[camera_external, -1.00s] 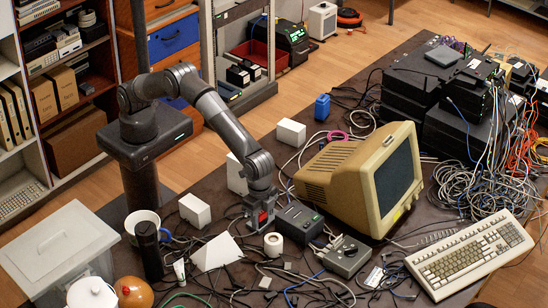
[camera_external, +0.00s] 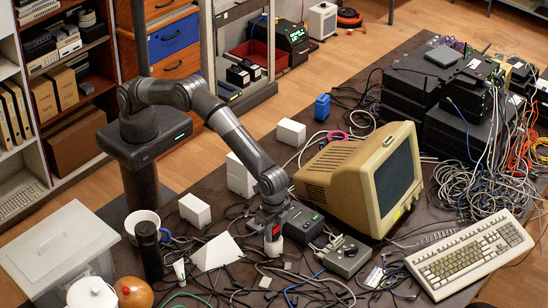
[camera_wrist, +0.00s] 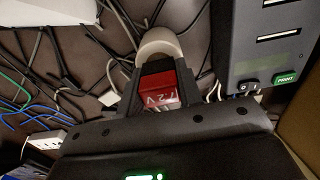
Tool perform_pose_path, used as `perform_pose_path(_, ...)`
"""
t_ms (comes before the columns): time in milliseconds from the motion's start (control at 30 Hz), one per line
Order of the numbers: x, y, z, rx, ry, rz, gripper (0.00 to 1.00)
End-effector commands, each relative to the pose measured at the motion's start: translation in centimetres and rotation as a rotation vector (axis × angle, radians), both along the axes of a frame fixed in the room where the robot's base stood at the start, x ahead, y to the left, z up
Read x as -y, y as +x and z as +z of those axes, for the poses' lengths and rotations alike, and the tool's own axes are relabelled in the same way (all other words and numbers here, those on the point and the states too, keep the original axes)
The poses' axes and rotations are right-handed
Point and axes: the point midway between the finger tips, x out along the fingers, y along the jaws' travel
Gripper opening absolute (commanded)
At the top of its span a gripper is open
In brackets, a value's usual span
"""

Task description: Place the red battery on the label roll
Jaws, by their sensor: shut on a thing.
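The red battery (camera_external: 276,231) is between the jaws of my gripper (camera_external: 272,224), which is shut on it. In the wrist view the battery (camera_wrist: 160,88) shows white lettering, with a jaw of my gripper (camera_wrist: 160,78) on each side. The label roll (camera_external: 273,248) is a small white cylinder standing on the table, directly under the battery in the external view. In the wrist view the roll (camera_wrist: 160,40) shows just beyond the battery, its near part hidden by battery and jaws. I cannot tell whether battery and roll touch.
A dark label printer box (camera_external: 300,222) stands close to the right of my gripper; its PRINT button (camera_wrist: 286,79) shows in the wrist view. A grey control box (camera_external: 347,257) and beige monitor (camera_external: 345,180) are farther right. A white wedge (camera_external: 216,252) and loose cables lie left.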

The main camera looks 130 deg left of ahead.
Motion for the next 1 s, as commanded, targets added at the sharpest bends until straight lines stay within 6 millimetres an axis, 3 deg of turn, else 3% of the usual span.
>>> perform_pose_path(33,0.0,0.0,-0.2,-0.001,0.000,0.000,0.08)
perform_pose_path(67,0.0,0.0,-0.2,-0.001,0.000,0.000,0.35)
perform_pose_path(300,0.0,0.0,-0.1,-0.001,0.000,0.000,0.54)
perform_pose_path(667,0.0,0.0,0.8,0.001,0.000,0.000,0.54)
perform_pose_path(1000,0.0,0.0,7.7,0.003,0.000,0.000,0.54)
